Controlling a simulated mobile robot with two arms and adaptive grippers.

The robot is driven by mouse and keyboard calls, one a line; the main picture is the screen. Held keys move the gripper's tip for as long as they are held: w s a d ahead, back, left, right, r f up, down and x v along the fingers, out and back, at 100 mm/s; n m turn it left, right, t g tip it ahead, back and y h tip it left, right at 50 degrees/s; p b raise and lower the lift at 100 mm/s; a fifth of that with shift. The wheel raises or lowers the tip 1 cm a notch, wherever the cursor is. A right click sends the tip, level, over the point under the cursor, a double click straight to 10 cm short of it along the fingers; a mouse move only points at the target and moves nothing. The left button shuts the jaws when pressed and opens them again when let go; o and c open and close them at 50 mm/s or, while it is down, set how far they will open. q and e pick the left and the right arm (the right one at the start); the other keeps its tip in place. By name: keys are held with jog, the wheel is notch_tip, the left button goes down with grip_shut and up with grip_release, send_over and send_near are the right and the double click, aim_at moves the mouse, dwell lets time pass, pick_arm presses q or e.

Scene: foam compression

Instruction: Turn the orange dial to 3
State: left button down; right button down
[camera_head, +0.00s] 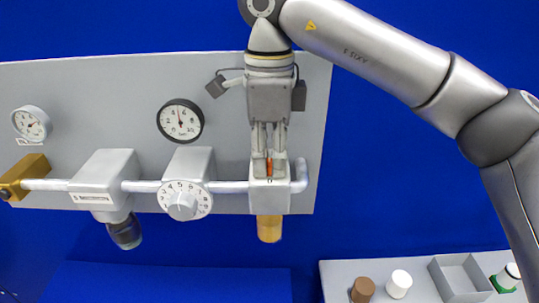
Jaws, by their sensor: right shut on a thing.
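The orange dial (269,168) is a small orange piece on the front of the white block at the right end of the pipe. My right gripper (269,170) comes down from above with its fingers shut on the dial. The fingers hide most of it, and I cannot read its setting. The white block (260,199) carries a small dark mark below the fingertips. My left gripper is not in view.
A white numbered knob (183,205) and a black-rimmed gauge (180,121) sit left of the gripper on the grey panel (95,90). A brass cylinder (269,228) hangs below the block. A grey shelf (335,277) at lower right holds brown and white cylinders.

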aim_at(270, 162)
jog(key=shift+r, duration=0.15)
jog(key=c, duration=1.3)
grip_release()
jog(key=shift+o, duration=0.2)
notch_tip(270, 162, up, 12)
